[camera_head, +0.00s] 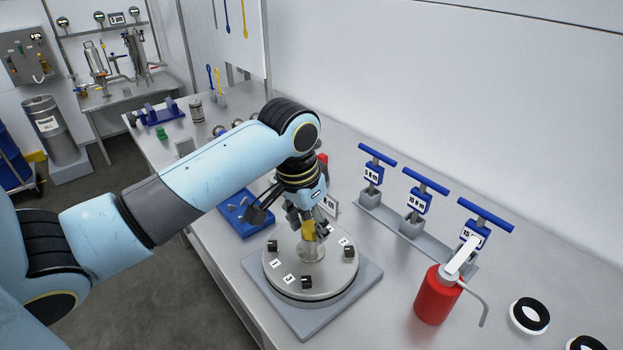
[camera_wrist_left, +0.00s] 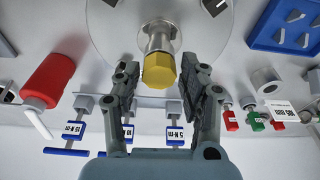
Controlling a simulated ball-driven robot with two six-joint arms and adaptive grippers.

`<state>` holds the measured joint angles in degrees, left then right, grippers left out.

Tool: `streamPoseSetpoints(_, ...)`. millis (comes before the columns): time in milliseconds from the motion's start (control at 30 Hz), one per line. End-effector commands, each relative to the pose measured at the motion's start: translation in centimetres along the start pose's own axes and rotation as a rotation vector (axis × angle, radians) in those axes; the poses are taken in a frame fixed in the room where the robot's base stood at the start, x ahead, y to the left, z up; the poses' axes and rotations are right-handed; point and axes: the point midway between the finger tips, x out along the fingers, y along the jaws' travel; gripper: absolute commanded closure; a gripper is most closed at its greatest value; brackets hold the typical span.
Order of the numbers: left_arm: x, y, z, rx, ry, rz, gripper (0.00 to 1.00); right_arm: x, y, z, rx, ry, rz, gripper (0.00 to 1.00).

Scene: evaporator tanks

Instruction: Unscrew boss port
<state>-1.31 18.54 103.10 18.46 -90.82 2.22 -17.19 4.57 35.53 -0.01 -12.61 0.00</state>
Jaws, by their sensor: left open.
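The boss port (camera_head: 309,243) stands upright at the middle of a round grey metal lid. A yellow hex cap (camera_head: 308,230) tops it. The lid (camera_head: 318,279) rests on a square grey base plate on the bench. My left gripper (camera_wrist_left: 165,78) is open and points at the cap, one finger to each side with gaps visible. In the head view the left gripper (camera_head: 307,218) is above the cap and partly hides it. My right gripper is not in view.
Three blue T-handled tools (camera_head: 419,193) stand in a rack behind the lid. A red bottle (camera_head: 437,296) with a bent spout stands to the right, near black-and-white rings (camera_head: 529,315). A blue tray (camera_head: 243,213) lies left of the lid.

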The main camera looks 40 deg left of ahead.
Motion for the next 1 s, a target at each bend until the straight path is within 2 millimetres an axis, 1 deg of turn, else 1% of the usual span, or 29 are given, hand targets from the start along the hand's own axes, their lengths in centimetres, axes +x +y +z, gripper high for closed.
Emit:
streamPoseSetpoints(67, 0.02, -0.01, 0.02, 0.054, -0.001, 0.010, 0.58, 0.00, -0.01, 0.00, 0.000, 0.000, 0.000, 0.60)
streamPoseSetpoints(300, 0.02, -0.01, -0.01, 0.382, -0.001, 0.071, 0.58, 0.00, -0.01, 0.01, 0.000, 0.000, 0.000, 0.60)
streamPoseSetpoints(467, 0.03, -0.01, -0.01, 0.484, -0.001, 0.089, 0.58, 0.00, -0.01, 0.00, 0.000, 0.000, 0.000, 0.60)
streamPoseSetpoints(700, 0.01, 0.00, -0.07, 0.809, -0.001, 0.149, 0.58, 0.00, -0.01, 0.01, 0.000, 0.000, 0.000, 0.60)
streamPoseSetpoints(867, 0.02, 0.01, -0.06, 0.911, 0.000, 0.166, 0.58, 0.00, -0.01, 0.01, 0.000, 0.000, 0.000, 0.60)
streamPoseSetpoints(967, 0.01, 0.01, -0.10, 1.023, 0.000, 0.188, 0.58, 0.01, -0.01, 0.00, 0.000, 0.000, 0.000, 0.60)
streamPoseSetpoints(1000, 0.02, 0.02, -0.13, 1.086, 0.000, 0.199, 0.58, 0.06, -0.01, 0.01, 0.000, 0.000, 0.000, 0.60)
